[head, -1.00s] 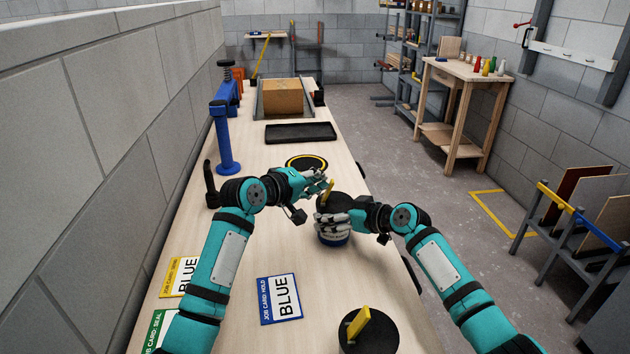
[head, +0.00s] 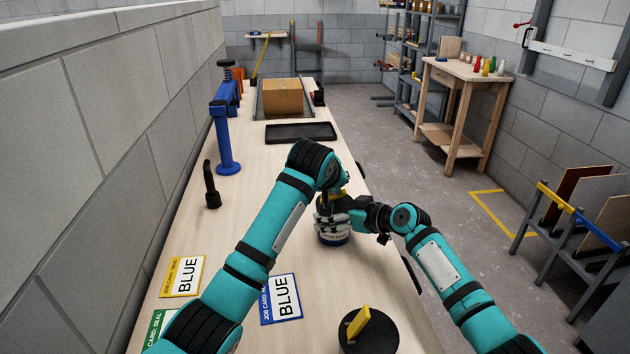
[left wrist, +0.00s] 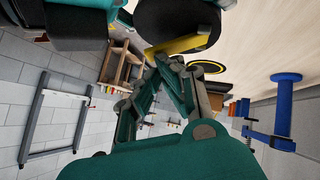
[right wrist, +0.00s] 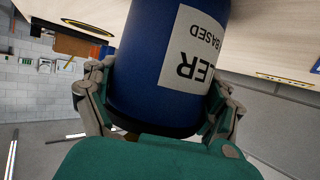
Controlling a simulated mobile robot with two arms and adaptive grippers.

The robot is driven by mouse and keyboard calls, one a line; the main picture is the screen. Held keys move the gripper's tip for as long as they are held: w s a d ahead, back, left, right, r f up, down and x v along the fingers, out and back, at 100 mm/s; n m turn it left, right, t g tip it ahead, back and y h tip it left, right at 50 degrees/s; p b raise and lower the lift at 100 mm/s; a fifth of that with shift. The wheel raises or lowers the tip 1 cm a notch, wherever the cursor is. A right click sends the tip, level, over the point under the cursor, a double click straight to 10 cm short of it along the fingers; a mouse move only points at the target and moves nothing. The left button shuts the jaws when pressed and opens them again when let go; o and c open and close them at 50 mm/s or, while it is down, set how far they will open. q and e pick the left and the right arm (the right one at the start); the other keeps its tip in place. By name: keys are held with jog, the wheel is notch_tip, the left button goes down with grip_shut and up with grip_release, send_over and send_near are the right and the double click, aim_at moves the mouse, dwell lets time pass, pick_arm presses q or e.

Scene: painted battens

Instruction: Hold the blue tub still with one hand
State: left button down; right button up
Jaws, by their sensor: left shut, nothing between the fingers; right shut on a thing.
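The blue tub (head: 333,239) stands on the bench, with a black lid (left wrist: 205,22) and a yellow handle (left wrist: 180,44) on top. In the right wrist view the tub's blue side (right wrist: 140,60) and white label fill the middle. My right gripper (right wrist: 160,80) is shut around the tub's body, one finger on each side. My left gripper (left wrist: 172,66) is shut and empty, close to the yellow handle; I cannot tell whether they touch. In the head view my left forearm covers most of that hand. The blue-edged HOLD card (head: 284,297) reads BLUE.
A second black-lidded tub (head: 368,335) with a yellow handle stands near the front. A yellow card (head: 183,277) and a green card (head: 158,326) lie at left. A blue press (head: 228,150), black tray (head: 300,133) and cardboard box (head: 283,97) stand farther back.

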pick_arm(q)
jog(key=shift+d+f+y, duration=0.15)
jog(key=shift+d+y, duration=0.15)
jog(key=shift+y, duration=0.1)
pick_arm(e)
jog(key=shift+f, duration=0.1)
pick_arm(q)
jog(key=shift+d+f, duration=0.35)
jog(key=shift+a, duration=0.2)
jog(key=shift+a+f, duration=0.15)
jog(key=shift+a, duration=0.55)
